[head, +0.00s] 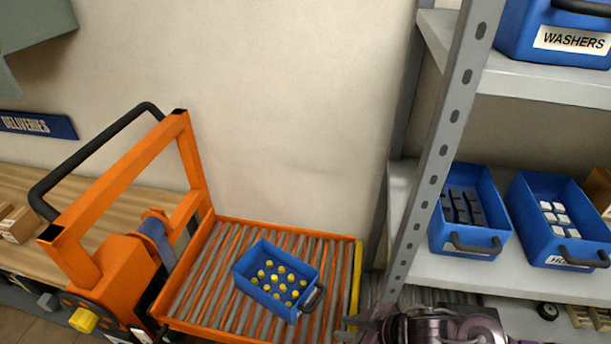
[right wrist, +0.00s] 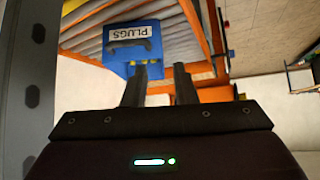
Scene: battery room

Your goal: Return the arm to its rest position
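My right gripper (head: 362,331) shows at the bottom edge of the head view, in front of the shelf rack's foot and right of the roller cart. In the right wrist view its two dark fingers (right wrist: 160,78) stand apart with nothing between them. A blue bin of yellow-topped pieces (head: 292,308) sits on the cart's rollers, apart from the gripper. In the right wrist view this bin (right wrist: 117,69) shows its PLUGS label, beyond the fingertips. My left gripper is not in view.
The orange cart (head: 187,160) with its roller bed stands against the wall. A grey rack post (head: 437,160) rises close to my right arm. Blue bins of dark pieces (head: 437,236) and white pieces (head: 530,240) stand on the shelf. A WASHERS bin (head: 520,40) is above.

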